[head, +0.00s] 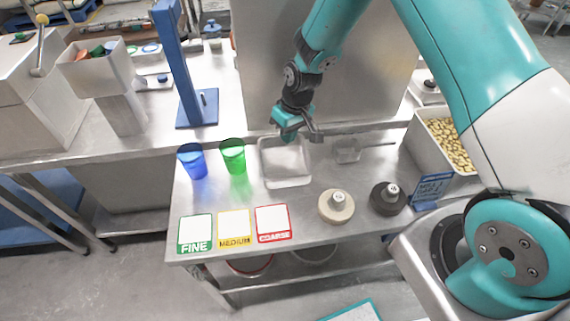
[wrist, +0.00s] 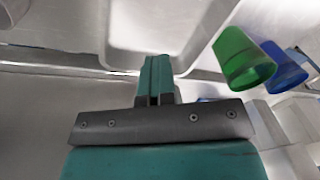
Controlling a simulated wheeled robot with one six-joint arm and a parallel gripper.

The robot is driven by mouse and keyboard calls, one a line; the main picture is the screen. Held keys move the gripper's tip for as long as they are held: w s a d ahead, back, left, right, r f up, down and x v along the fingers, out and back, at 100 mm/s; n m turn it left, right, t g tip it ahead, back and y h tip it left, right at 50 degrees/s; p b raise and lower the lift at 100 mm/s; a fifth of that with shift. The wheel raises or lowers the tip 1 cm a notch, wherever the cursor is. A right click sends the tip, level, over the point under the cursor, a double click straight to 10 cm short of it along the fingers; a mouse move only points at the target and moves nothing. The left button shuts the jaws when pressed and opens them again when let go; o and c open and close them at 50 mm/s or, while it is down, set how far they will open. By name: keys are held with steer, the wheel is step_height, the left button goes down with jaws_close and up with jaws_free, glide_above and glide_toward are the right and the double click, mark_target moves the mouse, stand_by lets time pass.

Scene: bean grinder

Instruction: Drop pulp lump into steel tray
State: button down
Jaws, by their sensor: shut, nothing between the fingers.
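The steel tray (head: 287,181) is a shallow, pale, rounded rectangle on the steel table, right of the green cup. My gripper (head: 290,136) is above the tray's back edge in the head view. In the wrist view my gripper (wrist: 156,62) has its teal fingers together with nothing between them, and the steel tray (wrist: 118,58) shows just beyond them. The part of the tray floor in view looks bare. I cannot make out a pulp lump in either view.
A blue cup (head: 193,162) and a green cup (head: 233,156) stand left of the tray. A small sieve (head: 347,152) lies to its right, near a bin of beans (head: 443,140). Cream (head: 336,206) and dark (head: 388,199) round pieces and three label cards (head: 234,228) sit in front.

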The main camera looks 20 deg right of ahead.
steer(key=c, duration=1.4)
jaws_free()
steer(key=d+r, duration=0.1)
steer(key=r, duration=0.4)
steer(key=d+r+b, duration=0.1)
steer(key=r, duration=0.5)
steer(key=r+b, duration=0.1)
steer(key=r, duration=0.5)
steer(key=shift+s+d+r, duration=0.1)
steer(key=shift+s+d, duration=0.3)
steer(key=s+a+r+n, duration=0.1)
steer(key=s+a+r, duration=0.1)
steer(key=s, duration=0.7)
steer(key=s+a+r+n+y, duration=0.1)
steer(key=s+a+r, duration=0.2)
steer(key=s, duration=0.6)
steer(key=s+a+r+n+y, duration=0.1)
steer(key=s+a+r, duration=0.2)
steer(key=s, duration=0.6)
steer(key=shift+g, duration=0.3)
